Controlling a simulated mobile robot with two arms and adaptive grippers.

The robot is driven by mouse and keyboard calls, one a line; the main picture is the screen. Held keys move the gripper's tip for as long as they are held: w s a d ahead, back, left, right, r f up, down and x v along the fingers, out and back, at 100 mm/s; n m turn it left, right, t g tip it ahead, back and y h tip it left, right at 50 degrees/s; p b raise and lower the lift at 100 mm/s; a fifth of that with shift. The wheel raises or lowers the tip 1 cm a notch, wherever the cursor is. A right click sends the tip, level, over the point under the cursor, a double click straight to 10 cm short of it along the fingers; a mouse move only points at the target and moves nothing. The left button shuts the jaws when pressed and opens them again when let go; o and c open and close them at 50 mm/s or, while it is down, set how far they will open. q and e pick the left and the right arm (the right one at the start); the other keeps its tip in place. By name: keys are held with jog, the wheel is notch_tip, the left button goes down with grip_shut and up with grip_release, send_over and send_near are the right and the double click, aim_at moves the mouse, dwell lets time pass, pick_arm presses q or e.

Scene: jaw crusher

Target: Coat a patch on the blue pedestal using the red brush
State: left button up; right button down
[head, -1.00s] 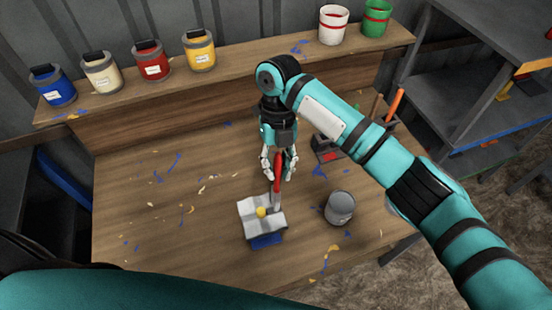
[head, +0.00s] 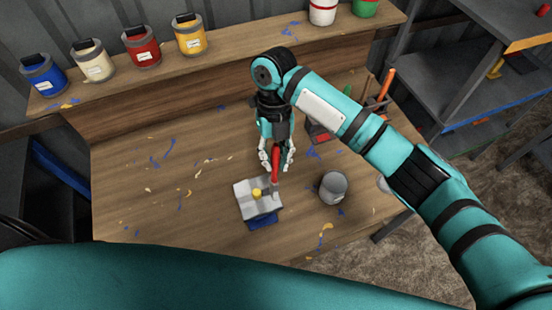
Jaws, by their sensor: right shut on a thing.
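The blue pedestal (head: 263,223) stands on the workbench, with a light grey, angular piece (head: 246,204) on top of it. A small yellow knob or spot (head: 257,193) shows on the grey piece. My right gripper (head: 276,158) is shut on the red brush (head: 275,167), which points down with its head (head: 276,190) at the right edge of the grey piece. I cannot tell whether the brush head touches it. My left gripper is not in view.
A grey can (head: 333,187) stands to the right of the pedestal. A tool holder (head: 322,132) is behind my right arm. Blue, cream, red and yellow paint cans line the back shelf (head: 190,72). The bench's left side (head: 150,190) is clear apart from paint flecks.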

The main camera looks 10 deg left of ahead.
jog(key=shift+w+a+b, duration=0.65)
jog(key=shift+w+b, duration=0.05)
jog(key=shift+w, duration=0.3)
jog(key=shift+w+a+b, duration=0.45)
jog(key=shift+w+b, duration=0.15)
jog(key=shift+b, duration=0.05)
notch_tip(320, 180, up, 5)
jog(key=p, duration=0.3)
jog(key=shift+p, duration=0.4)
dwell(0.4)
